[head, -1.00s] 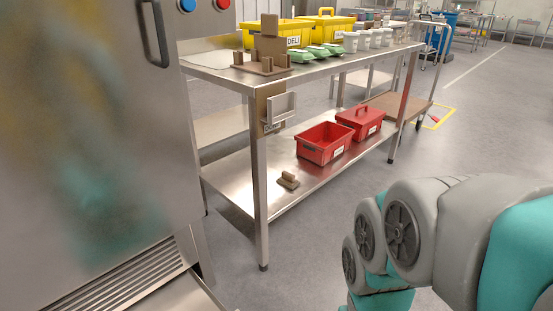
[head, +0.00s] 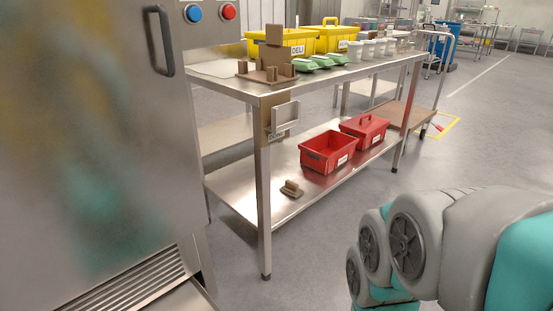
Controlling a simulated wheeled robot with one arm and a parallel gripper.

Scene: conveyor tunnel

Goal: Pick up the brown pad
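A small brown pad (head: 291,189) with a raised grip on top lies on the lower shelf (head: 250,200) of the steel table, near its front edge and left of the red boxes. It lies clear of other things. My arm shows at the lower right of the head view, well apart from the pad. My gripper is outside the picture.
A steel cabinet (head: 100,130) stands at left.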

